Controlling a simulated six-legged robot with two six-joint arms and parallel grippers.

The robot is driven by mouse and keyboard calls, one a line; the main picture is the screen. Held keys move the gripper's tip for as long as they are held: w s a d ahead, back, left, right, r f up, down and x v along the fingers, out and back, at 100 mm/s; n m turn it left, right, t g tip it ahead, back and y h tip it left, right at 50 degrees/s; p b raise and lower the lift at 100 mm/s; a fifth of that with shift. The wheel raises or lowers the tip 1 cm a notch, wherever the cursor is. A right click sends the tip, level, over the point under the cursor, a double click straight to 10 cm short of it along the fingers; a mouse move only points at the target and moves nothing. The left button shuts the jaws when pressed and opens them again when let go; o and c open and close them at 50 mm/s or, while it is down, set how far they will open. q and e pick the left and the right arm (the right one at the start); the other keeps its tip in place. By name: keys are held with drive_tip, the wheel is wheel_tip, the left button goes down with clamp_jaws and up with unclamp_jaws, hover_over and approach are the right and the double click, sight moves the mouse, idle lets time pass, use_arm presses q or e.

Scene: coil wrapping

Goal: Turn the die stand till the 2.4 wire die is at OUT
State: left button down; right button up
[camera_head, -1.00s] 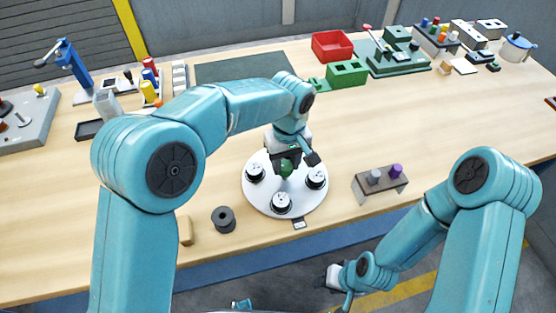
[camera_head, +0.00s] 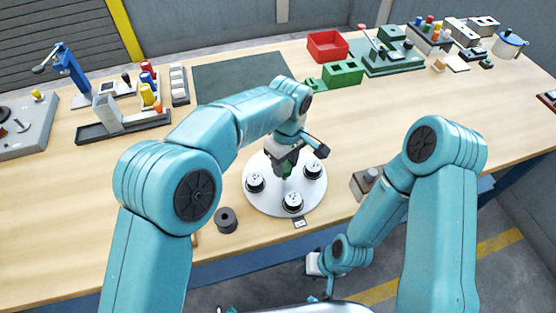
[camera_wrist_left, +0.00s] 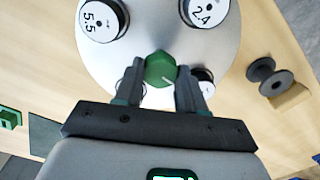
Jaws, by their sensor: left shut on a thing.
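The die stand is a white round plate (camera_head: 262,205) with black-rimmed dies around a green knob (camera_head: 287,169). In the left wrist view the 2.4 die (camera_wrist_left: 205,11) is at the upper right and the 5.5 die (camera_wrist_left: 100,20) at the upper left; other dies are partly hidden by my fingers. By the two views, the 2.4 die seems to be the front one (camera_head: 293,202), close to a small tag (camera_head: 299,222) at the front edge, whose lettering is unreadable. My left gripper (camera_wrist_left: 160,85) is shut on the green knob (camera_wrist_left: 160,69). My right gripper (camera_head: 316,264) hangs low before the table, its fingers unclear.
A dark spool (camera_head: 226,219) stands left of the stand. A block with a peg (camera_head: 361,184) at the right is partly behind my right arm.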

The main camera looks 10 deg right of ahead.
use_arm(q)
drive_tip(key=shift+r, duration=0.1)
idle(0.3)
drive_tip(key=c, duration=0.7)
unclamp_jaws()
drive_tip(key=shift+o, duration=0.2)
wheel_tip(320, 180, up, 11)
drive_tip(key=p, duration=0.9)
wheel_tip(320, 180, up, 5)
hover_over(286, 165)
drive_tip(key=shift+r, duration=0.1)
drive_tip(key=shift+s, duration=0.1)
